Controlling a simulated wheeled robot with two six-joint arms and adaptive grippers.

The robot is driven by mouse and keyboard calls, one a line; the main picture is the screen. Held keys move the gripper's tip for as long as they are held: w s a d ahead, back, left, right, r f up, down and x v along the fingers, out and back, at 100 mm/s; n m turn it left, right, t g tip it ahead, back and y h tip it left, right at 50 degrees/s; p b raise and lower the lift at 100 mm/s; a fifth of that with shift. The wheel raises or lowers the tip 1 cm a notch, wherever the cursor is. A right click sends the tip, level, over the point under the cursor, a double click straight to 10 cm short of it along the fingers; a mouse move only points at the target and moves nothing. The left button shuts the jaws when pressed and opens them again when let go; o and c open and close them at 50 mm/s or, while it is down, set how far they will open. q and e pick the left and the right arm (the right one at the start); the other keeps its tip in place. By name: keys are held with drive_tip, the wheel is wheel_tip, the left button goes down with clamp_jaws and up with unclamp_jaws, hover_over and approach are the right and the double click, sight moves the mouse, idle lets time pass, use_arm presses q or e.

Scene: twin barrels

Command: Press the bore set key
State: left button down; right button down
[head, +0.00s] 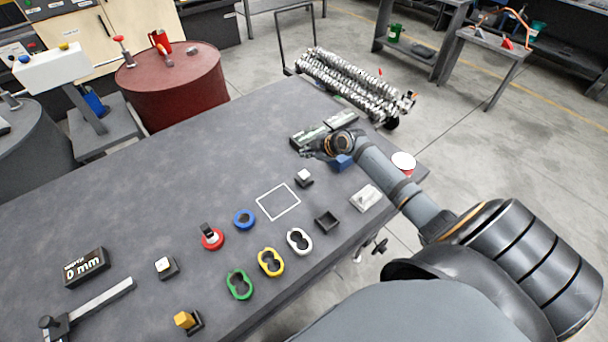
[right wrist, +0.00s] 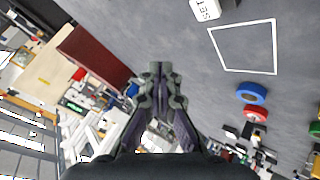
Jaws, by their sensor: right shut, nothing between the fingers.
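A small white-topped key on a dark base (head: 304,177) stands on the grey bench, at the far corner of a white square outline. In the right wrist view a white key top (right wrist: 205,9) with the letters SET lies at the top edge, partly cut off, beside the same outline. My right gripper (head: 308,153) is shut and empty, beyond the key in the head view and apart from it. In the right wrist view its fingertips (right wrist: 161,68) are together. Its height over the bench is hard to judge. My left gripper is not in view.
A white square outline (head: 278,202) marks bare bench. A blue block (head: 343,162) and a grey-green device (head: 309,137) are close to my right gripper. Another white key (head: 165,267), a yellow key (head: 185,320), a display reading 0 mm (head: 86,267) and several coloured rings stand nearer.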

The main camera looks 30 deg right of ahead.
sight(302, 172)
wheel_tip(302, 172, down, 8)
drive_tip(key=b, duration=0.6)
idle(1.0)
drive_tip(key=shift+f+b, duration=0.35)
drive_tip(key=shift+b, duration=0.05)
drive_tip(key=shift+f+b, duration=0.6)
idle(0.6)
idle(0.3)
drive_tip(key=shift+r+p, duration=0.75)
drive_tip(key=shift+r, duration=0.25)
drive_tip(key=shift+r, duration=0.1)
